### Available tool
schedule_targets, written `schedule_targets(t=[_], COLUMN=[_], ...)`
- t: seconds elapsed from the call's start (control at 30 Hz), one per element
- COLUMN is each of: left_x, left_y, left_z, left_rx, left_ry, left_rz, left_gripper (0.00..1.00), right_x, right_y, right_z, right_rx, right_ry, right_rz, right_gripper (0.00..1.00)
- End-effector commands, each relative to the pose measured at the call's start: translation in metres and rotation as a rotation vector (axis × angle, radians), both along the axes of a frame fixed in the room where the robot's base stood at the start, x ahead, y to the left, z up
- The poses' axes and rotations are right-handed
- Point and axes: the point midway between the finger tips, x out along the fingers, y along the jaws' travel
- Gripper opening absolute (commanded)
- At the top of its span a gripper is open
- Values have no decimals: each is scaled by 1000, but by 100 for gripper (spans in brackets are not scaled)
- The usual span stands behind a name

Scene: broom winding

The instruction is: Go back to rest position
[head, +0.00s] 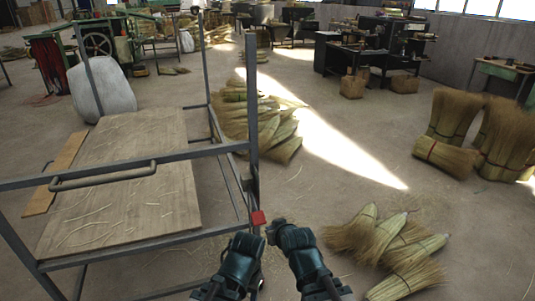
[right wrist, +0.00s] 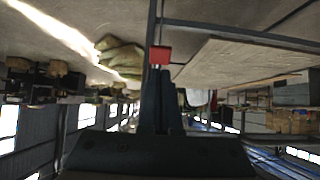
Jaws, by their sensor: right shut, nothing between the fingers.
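My right gripper (head: 271,231) is at the bottom centre of the head view, close to a red block (head: 258,218) on the metal frame. In the right wrist view its dark fingers (right wrist: 160,100) are together with nothing seen between them. The red block (right wrist: 160,54) shows just past the fingertips there; I cannot tell whether they touch. My left arm (head: 240,262) comes in from the lower left, beside the right one. Its fingers cannot be made out.
A metal frame (head: 198,152) with a wooden board (head: 130,185) stands on the left, close to my arms. Loose broom bundles (head: 385,240) lie on the floor to the right, others (head: 262,120) behind the frame. Bare floor (head: 340,190) lies between them.

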Motion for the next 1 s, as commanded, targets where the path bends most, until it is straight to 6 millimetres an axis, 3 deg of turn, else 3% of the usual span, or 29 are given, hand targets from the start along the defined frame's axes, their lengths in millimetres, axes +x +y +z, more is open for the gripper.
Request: schedule_targets(t=[0.17, 0.3, 0.6, 0.67, 0.7, 1.0], left_x=[0, 0, 0, 0, 0, 0], left_y=[0, 0, 0, 0, 0, 0], left_z=[0, 0, 0, 0, 12, 76], left_rx=[0, 0, 0, 0, 0, 0], left_ry=[0, 0, 0, 0, 0, 0], left_rz=[0, 0, 0, 0, 0, 1], left_gripper=[57, 57, 57, 57, 57, 57], right_x=[-30, -79, -165, -180, -183, -181], right_y=[2, -4, -28, -34, -35, -35], right_z=[-29, -61, -81, -81, -69, -4], right_rx=[-64, -163, -346, -380, -388, -383], right_ry=[174, 422, 804, 869, 886, 877], right_rz=[20, 27, -8, -20, -26, -24], right_gripper=[0, 0, 0, 0, 0, 0])
